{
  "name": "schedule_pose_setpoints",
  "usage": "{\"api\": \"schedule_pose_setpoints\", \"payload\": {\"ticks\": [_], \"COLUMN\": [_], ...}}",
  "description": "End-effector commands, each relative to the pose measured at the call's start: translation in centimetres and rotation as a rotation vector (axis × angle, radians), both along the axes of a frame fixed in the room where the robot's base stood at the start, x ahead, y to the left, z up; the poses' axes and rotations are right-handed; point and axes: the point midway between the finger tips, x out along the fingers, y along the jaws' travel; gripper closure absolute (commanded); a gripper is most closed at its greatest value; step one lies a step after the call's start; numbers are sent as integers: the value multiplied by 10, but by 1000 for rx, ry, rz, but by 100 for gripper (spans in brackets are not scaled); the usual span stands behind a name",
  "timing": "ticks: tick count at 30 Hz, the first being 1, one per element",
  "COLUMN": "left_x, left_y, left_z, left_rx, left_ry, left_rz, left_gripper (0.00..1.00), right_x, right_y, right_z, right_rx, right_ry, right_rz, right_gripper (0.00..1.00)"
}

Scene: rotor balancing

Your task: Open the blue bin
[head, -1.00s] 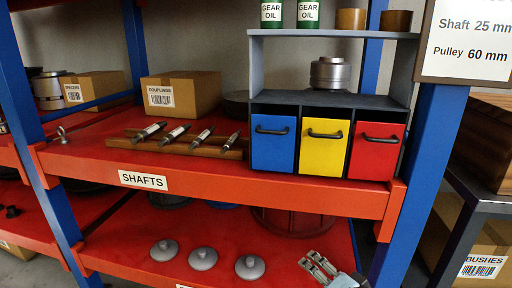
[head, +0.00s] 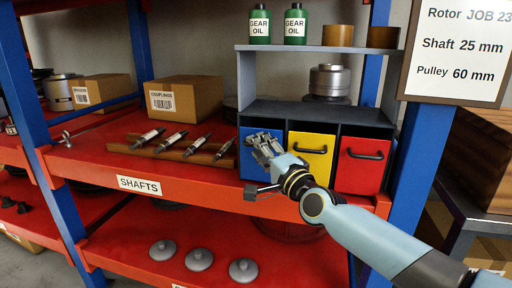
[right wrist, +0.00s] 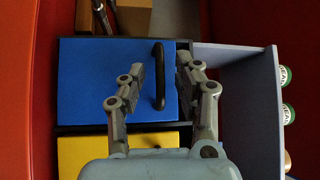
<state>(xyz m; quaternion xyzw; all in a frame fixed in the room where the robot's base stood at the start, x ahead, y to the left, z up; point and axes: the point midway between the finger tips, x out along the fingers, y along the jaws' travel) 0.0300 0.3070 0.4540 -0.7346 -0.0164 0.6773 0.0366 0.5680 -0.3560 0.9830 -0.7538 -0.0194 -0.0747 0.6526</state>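The blue bin (head: 251,135) is the left one of three bins in the grey bin unit on the shelf. Its front is flush with the unit. In the right wrist view the blue bin (right wrist: 90,80) shows its black bar handle (right wrist: 159,77). My right gripper (head: 262,147) is in front of the blue bin and hides its handle in the head view. In the right wrist view my right gripper (right wrist: 160,78) is open, with one finger on each side of the handle. Whether the fingers touch the handle I cannot tell. My left gripper is not in view.
Shafts on a wooden rack (head: 172,151) lie to the left. A grey plate (head: 320,49) with gear oil cans (head: 260,25) is above. A blue post (head: 408,130) stands at right.

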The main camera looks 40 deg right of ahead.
Motion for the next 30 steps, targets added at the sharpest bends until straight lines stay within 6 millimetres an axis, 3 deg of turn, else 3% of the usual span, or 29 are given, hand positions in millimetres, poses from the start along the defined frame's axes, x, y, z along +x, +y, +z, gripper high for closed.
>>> {"api": "schedule_pose_setpoints", "payload": {"ticks": [6, 14, 21, 30], "left_x": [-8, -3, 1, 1], "left_y": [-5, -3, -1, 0], "left_z": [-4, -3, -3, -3], "left_rx": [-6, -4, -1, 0], "left_ry": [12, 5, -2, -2], "left_rz": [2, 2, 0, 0], "left_gripper": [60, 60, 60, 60], "right_x": [17, 18, 18, 17], "right_y": [-1, -1, -1, -1], "right_z": [2, 2, 2, 1], "right_rx": [-1, -1, -1, -2], "right_ry": [0, 1, 1, 3], "right_rz": [0, 0, 0, 0], "right_gripper": [68, 68, 99, 100]}}
